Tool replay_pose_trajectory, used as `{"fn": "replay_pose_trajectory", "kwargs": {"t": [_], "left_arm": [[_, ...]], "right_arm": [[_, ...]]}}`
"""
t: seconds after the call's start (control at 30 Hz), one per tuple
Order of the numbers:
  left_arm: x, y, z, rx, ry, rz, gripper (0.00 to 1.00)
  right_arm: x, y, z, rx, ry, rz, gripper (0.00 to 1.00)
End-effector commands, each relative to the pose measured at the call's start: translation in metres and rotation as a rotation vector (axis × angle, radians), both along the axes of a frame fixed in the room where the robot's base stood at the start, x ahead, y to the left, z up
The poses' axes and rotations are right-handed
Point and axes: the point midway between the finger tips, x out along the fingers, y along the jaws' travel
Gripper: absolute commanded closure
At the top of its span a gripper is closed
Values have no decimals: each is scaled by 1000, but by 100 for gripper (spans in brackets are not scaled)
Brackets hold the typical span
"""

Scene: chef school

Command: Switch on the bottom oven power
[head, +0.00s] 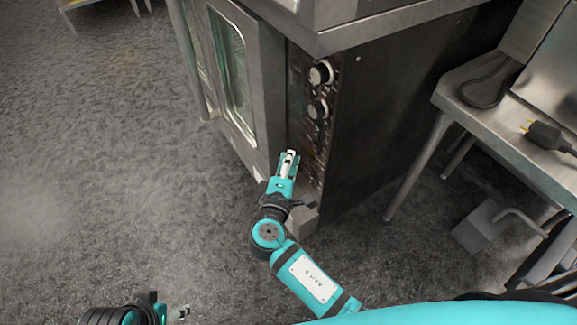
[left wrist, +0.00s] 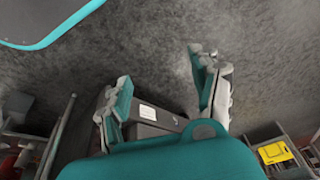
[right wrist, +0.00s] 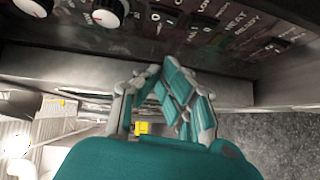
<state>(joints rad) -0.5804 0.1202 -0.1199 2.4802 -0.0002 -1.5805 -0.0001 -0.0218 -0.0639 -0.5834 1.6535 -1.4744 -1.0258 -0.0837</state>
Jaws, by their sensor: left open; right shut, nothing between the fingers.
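The oven (head: 270,90) stands with its dark control panel (head: 305,100) on its front right side. Two round knobs, an upper one (head: 321,73) and a lower one (head: 317,109), sit on the panel, with small switches below. In the right wrist view the panel fills the top, with a knob (right wrist: 108,12), dark rocker switches (right wrist: 205,22) and a small switch (right wrist: 275,45) by blurred lettering. My right gripper (head: 290,157) is shut and empty in front of the panel's lower part; contact cannot be told. My left gripper (left wrist: 160,75) is open and empty, low over the floor.
A steel edge (head: 330,40) juts out above the panel. A metal table (head: 530,130) with a black plug (head: 548,136) stands right of the oven. Its leg (head: 418,165) rises from the floor. The grey floor (head: 120,160) to the left is mostly clear.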

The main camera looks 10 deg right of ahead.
Motion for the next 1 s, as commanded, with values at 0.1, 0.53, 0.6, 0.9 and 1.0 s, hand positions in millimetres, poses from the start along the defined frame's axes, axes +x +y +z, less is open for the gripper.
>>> {"fn": "replay_pose_trajectory", "kwargs": {"t": [0.1, 0.53, 0.6, 0.9, 1.0], "left_arm": [[4, -1, -3, -4, -22, -1, 36], [31, -9, 4, -29, -142, -12, 36], [31, -9, 4, -30, -145, -12, 36], [31, -9, 5, -30, -146, -12, 36], [32, -9, 4, -30, -149, -12, 36]], "right_arm": [[25, -12, -2, -2, -3, -1, 100], [59, -55, -9, 0, 1, 1, 100], [60, -58, -9, 0, 1, 1, 100], [60, -59, -9, 1, 0, 1, 100], [60, -59, -10, -1, -1, 1, 100]]}}
